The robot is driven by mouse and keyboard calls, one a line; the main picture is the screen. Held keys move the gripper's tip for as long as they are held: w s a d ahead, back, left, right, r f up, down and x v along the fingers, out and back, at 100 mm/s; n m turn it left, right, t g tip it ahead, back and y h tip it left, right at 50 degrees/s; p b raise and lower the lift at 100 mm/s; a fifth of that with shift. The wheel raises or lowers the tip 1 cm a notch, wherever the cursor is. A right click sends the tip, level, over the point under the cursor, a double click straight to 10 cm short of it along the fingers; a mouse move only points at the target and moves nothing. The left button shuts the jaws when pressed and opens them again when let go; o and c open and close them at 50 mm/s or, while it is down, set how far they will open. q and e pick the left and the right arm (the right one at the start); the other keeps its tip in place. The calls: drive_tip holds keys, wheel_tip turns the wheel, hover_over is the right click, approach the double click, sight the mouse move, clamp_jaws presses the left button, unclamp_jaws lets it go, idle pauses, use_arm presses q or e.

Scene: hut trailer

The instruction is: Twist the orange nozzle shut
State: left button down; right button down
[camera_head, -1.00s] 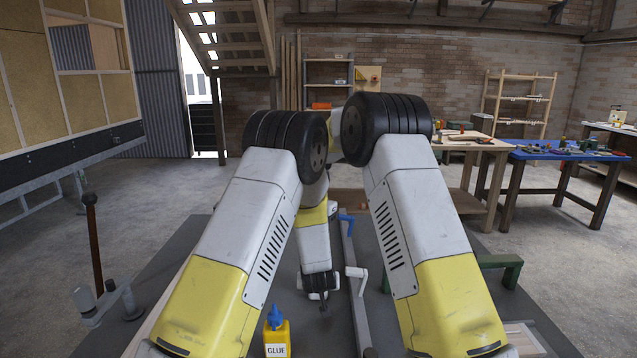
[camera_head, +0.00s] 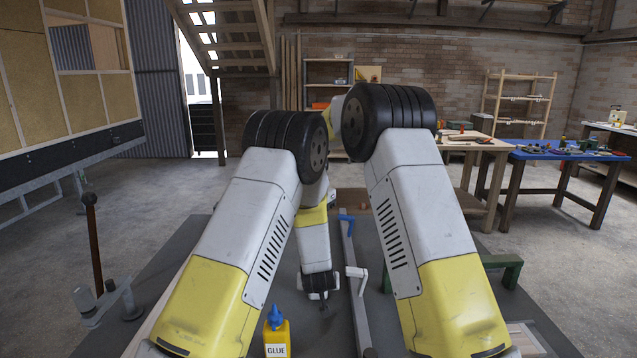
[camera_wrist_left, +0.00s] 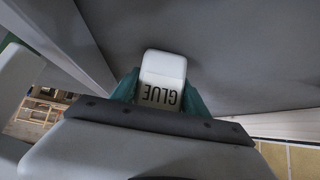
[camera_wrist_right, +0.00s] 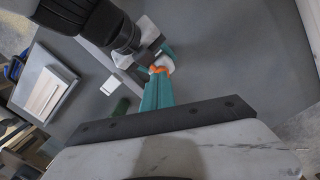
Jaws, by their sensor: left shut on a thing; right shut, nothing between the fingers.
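In the left wrist view a white bottle (camera_wrist_left: 163,68) with the word GLUE sits between the teal fingers of my left gripper (camera_wrist_left: 161,92), which is shut on it. Its nozzle is hidden there. In the right wrist view the orange nozzle (camera_wrist_right: 158,69) shows at the white bottle, with the dark wrist of my left arm beyond. My right gripper (camera_wrist_right: 157,78) is shut and empty, its teal fingertips right at the nozzle. I cannot tell whether they touch it. The head view does not clearly show the bottle or nozzle.
A yellow glue bottle with a blue nozzle (camera_head: 276,332) stands at the bottom of the head view. A grey bar clamp with a blue end (camera_head: 346,235) lies right of the dark hand. A green bracket (camera_head: 503,268) lies farther right. A blue workbench (camera_head: 570,152) stands beyond.

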use_arm(q)
drive_tip(key=shift+s+f, duration=0.2)
drive_tip(key=shift+f, duration=0.05)
use_arm(e)
drive_tip(key=shift+r, duration=1.2)
drive_tip(key=shift+d+f, duration=0.2)
drive_tip(key=shift+f, duration=2.8)
drive_tip(key=shift+w+d, duration=0.15)
drive_tip(key=shift+w, duration=0.25)
drive_tip(key=shift+s, duration=0.1)
